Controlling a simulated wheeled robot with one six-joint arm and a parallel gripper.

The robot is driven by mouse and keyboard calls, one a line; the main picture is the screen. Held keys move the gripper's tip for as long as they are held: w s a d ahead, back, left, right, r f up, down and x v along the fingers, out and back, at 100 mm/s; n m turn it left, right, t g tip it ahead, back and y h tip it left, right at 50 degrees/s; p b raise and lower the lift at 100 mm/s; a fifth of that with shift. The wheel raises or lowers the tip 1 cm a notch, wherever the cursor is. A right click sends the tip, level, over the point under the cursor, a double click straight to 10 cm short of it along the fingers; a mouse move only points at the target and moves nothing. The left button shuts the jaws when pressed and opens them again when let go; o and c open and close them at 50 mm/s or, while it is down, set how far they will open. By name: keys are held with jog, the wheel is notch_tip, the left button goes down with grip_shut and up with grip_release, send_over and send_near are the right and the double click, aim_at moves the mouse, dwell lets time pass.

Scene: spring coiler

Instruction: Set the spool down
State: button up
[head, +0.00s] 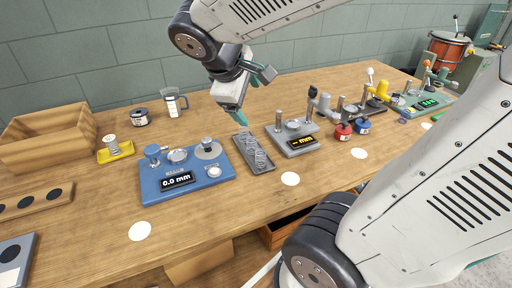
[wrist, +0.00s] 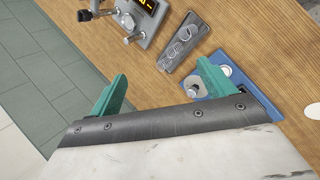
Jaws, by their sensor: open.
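My gripper (head: 245,98) is open and empty, above the bench near the blue machine and the grey tray of springs. Its two teal fingers stand wide apart in the wrist view (wrist: 162,72), with nothing between them. A small silver spool (head: 109,141) stands upright in a yellow tray (head: 125,154) at the left. A dark spool (head: 139,117) lies on the bench behind it. A red spool (head: 343,132) and a blue spool (head: 361,127) sit right of the middle. Which one the task means, I cannot tell.
The blue machine (head: 147,187) reads 0.0 mm and carries round fittings. A grey tray (head: 262,166) of rings and a grey gauge (head: 296,150) stand to its right. A wooden box (head: 45,140) is at the left. The front bench strip is mostly clear, with white discs (head: 140,231).

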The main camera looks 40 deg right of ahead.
jog(key=s+a+f+m+y, duration=0.1)
jog(key=s+a+m+y, duration=0.4)
jog(key=s+a, duration=0.4)
jog(key=s+y, duration=0.1)
jog(key=s, duration=0.2)
jog(key=shift+s+f+m+g, duration=0.3)
jog(key=shift+s+f+g, duration=0.1)
